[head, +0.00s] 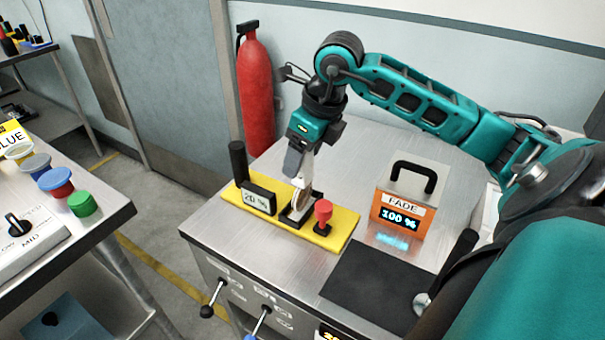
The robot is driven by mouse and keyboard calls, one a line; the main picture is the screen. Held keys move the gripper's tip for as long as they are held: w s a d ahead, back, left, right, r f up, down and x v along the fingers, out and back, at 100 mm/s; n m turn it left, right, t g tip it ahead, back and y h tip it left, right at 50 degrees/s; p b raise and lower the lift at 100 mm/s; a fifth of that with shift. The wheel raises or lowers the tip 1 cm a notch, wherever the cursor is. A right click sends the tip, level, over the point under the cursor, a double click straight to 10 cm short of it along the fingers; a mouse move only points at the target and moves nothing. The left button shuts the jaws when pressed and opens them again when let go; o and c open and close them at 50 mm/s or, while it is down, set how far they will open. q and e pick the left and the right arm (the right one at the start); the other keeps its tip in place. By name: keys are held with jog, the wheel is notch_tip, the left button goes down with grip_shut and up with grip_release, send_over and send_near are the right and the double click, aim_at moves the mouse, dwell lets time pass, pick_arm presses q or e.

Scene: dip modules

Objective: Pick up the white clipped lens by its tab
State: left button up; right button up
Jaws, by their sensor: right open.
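A pale, upright disc-like piece, which looks like the white clipped lens (299,202), sits in a dark holder on the yellow base plate (338,238). My right gripper (301,178) points down directly above it, with its fingers at the top of the piece. The gripper is open. The fingers cover the upper part, so I cannot tell whether they touch the tab. My left gripper is not in view.
The base plate also carries a small display (258,198), a black post (238,162) and a red knob (323,210). An orange box reading "FADE 100 %" (402,205) stands to the right, behind a black mat (376,285). Coloured round pieces (56,181) sit on the left table.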

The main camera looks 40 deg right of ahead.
jog(key=shift+x, duration=1.25)
grip_shut()
jog(key=shift+w+r, duration=0.1)
jog(key=shift+r, duration=0.05)
